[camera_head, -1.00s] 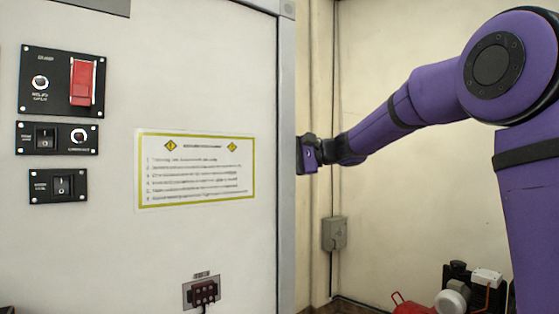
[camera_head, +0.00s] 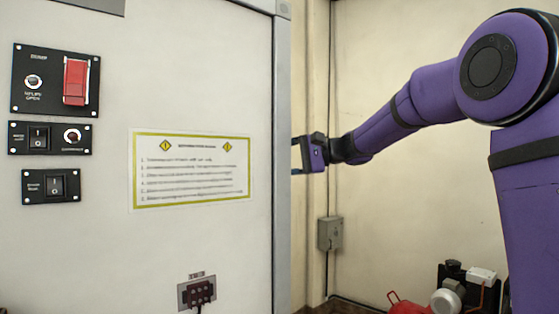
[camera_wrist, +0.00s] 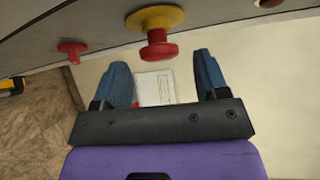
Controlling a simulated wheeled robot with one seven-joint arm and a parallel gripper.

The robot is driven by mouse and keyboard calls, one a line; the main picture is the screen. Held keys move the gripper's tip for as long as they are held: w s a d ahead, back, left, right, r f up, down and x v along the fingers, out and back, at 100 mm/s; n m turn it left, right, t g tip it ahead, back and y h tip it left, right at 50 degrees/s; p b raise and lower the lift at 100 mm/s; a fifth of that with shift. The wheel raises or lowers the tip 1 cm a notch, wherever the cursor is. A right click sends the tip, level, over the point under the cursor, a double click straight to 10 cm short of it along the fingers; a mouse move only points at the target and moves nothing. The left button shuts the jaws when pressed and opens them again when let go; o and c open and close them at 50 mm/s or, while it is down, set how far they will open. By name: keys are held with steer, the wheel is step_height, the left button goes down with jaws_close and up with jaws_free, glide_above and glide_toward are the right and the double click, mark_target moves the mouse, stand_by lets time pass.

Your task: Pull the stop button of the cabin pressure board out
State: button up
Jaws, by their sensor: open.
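In the wrist view a red mushroom-shaped stop button (camera_wrist: 158,42) stands out from a round yellow base (camera_wrist: 155,17) on a grey board (camera_wrist: 100,32) along the top. My gripper (camera_wrist: 161,62) is open, with blue fingers left and right of the button's line. The button's head is at about the level of the fingertips in the picture; no contact shows. In the head view my gripper (camera_head: 296,156) is at the right edge of the white cabinet (camera_head: 200,80). The button and its board are hidden there.
A smaller red knob (camera_wrist: 72,50) is left of the button in the wrist view. The cabinet front carries switch panels (camera_head: 55,80) and a yellow-bordered notice (camera_head: 190,170). A grey wall box (camera_head: 330,233) and red-and-white equipment (camera_head: 445,295) are lower right.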

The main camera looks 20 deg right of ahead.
steer(key=v, duration=0.8)
steer(key=shift+s+d, duration=0.2)
steer(key=shift+d, duration=0.15)
